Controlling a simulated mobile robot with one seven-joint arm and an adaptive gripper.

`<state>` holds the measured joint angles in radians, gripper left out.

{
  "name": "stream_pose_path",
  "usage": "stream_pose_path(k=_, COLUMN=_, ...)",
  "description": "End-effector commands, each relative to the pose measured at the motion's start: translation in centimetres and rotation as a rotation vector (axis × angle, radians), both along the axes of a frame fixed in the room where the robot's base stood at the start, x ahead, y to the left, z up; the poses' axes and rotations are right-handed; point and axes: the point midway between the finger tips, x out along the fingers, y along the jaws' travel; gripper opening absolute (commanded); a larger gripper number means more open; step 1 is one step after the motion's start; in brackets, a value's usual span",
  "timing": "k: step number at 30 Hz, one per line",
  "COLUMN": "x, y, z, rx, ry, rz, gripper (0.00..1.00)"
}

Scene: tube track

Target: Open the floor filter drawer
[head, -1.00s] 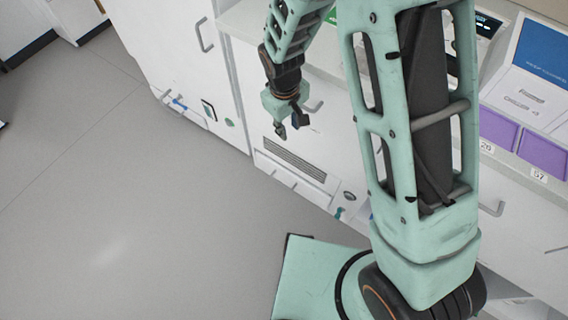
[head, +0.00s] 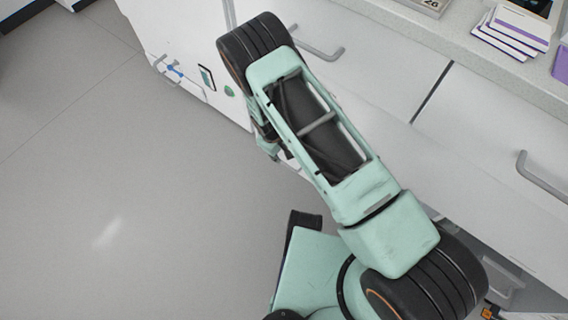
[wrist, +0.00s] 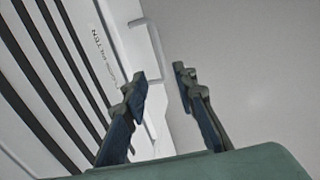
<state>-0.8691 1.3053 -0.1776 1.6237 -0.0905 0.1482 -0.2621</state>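The floor filter drawer (wrist: 112,40) shows in the wrist view as a white front panel with small dark lettering, beside a grille of dark slots. A pale bar handle (wrist: 152,38) stands out from it, just beyond my fingertips. My gripper (wrist: 160,76) is open and empty, with its two fingers apart and pointing toward the handle. The handle looks close to the gap between the fingertips; I cannot tell how deep it lies. In the head view my arm hides most of the drawer and the gripper; only part of the gripper (head: 268,138) shows.
White cabinets with grey bar handles (head: 318,45) stand along the right under a counter (head: 455,35) that bears several purple-edged items (head: 508,38). A white panel with small fittings (head: 175,72) is at the upper left. The grey floor (head: 110,190) is clear on the left.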

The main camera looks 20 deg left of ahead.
Motion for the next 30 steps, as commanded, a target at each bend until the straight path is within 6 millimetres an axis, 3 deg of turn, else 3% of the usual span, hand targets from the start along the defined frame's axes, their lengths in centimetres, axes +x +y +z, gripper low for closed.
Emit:
stream_pose_path(k=16, x=1.5, y=-0.7, z=-8.9, rx=-0.001, ry=0.001, rz=0.000, gripper=0.26)
stream_pose_path(k=21, x=1.8, y=-0.8, z=-10.2, rx=0.000, ry=0.001, rz=-0.001, gripper=0.26)
stream_pose_path(k=30, x=1.9, y=-0.8, z=-10.3, rx=0.000, ry=0.001, rz=-0.001, gripper=0.26)
